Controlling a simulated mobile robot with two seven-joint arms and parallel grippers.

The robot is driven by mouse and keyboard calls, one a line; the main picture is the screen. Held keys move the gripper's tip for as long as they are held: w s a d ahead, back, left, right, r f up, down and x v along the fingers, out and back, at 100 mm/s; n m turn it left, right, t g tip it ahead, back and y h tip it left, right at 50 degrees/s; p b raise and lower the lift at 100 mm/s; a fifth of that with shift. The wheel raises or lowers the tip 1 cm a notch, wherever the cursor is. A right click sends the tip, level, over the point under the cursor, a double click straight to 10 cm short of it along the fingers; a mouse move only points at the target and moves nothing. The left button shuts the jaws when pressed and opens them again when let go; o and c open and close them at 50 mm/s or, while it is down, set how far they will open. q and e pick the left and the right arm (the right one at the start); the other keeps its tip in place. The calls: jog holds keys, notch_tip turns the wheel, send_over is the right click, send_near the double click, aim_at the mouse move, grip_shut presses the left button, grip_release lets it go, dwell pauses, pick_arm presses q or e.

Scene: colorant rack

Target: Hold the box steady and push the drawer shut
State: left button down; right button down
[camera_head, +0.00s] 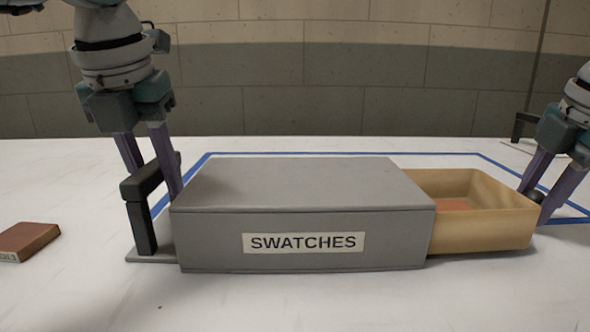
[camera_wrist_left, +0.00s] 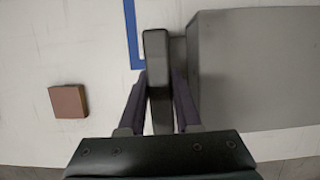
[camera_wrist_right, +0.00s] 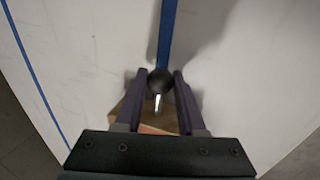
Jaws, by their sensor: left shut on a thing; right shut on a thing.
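The grey box (camera_head: 300,195) labelled SWATCHES sits on the white table. Its tan drawer (camera_head: 485,235) sticks out of the right end, partly open, with something reddish lying inside. My left gripper (camera_head: 165,190) is shut on the black handle (camera_head: 139,215) at the box's left end; the handle also shows between the fingers in the left wrist view (camera_wrist_left: 157,70). My right gripper (camera_head: 540,208) is shut on the dark round knob (camera_wrist_right: 159,82) at the drawer's outer end. The drawer's far interior is hidden inside the box.
A reddish-brown block (camera_head: 28,241) lies on the table at the left, apart from the box. Blue tape (camera_head: 330,154) marks an outline on the table around the box. The table (camera_head: 330,300) in front of the box is clear. A brick wall stands behind.

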aim_at(505, 198)
jog(key=shift+a, duration=0.2)
dwell(0.4)
pick_arm(q)
jog(key=shift+d, duration=0.1)
pick_arm(e)
jog(key=shift+a, duration=1.15)
pick_arm(q)
jog(key=shift+d, duration=0.1)
pick_arm(e)
jog(key=shift+a, duration=1.95)
